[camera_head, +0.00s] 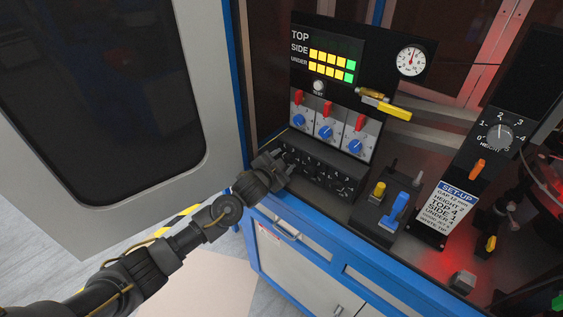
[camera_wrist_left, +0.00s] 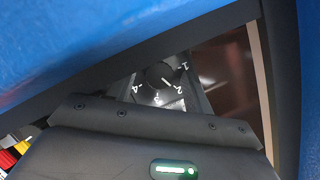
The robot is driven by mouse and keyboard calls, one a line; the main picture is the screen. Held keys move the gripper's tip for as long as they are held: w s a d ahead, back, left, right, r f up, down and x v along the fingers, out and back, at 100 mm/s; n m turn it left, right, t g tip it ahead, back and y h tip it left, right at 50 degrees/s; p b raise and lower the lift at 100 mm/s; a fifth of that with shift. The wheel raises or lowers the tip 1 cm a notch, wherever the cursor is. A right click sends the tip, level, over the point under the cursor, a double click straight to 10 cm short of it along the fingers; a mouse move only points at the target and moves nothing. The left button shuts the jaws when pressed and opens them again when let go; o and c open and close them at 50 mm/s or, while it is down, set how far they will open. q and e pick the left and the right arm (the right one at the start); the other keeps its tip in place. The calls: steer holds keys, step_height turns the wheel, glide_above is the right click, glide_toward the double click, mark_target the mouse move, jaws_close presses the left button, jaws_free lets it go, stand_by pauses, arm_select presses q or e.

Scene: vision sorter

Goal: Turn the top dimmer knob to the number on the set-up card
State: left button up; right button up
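The set-up card (camera_head: 447,214) is white and blue and reads TOP 4, SIDE 1, UNDER 4. A black dimmer panel (camera_head: 325,178) with dark dials and white marks sits low on the console, below three blue knobs. My left gripper (camera_head: 278,163) is at the left end of this panel, close to the leftmost dial, which it hides. I cannot tell whether its fingers are open or shut, or touch a knob. In the left wrist view a black dial (camera_wrist_left: 158,76) shows numbers 1 to 4, its white pointer near 2. My right gripper is out of view.
Above the panel are red switches (camera_head: 327,108), a TOP/SIDE/UNDER display (camera_head: 330,62), a gauge (camera_head: 411,62) and a yellow-handled valve (camera_head: 385,104). A blue lever (camera_head: 394,211) and a HEIGHT dial (camera_head: 495,136) stand to the right. The blue cabinet edge (camera_head: 330,240) runs in front.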

arm_select(q)
steer(key=b+v, duration=0.2)
steer(key=v, duration=0.7)
steer(key=shift+s+a, duration=0.2)
steer(key=shift+s, duration=0.15)
steer(key=shift+s+a+r, duration=0.2)
steer(key=shift+s+r, duration=0.1)
steer(key=shift+s, duration=0.15)
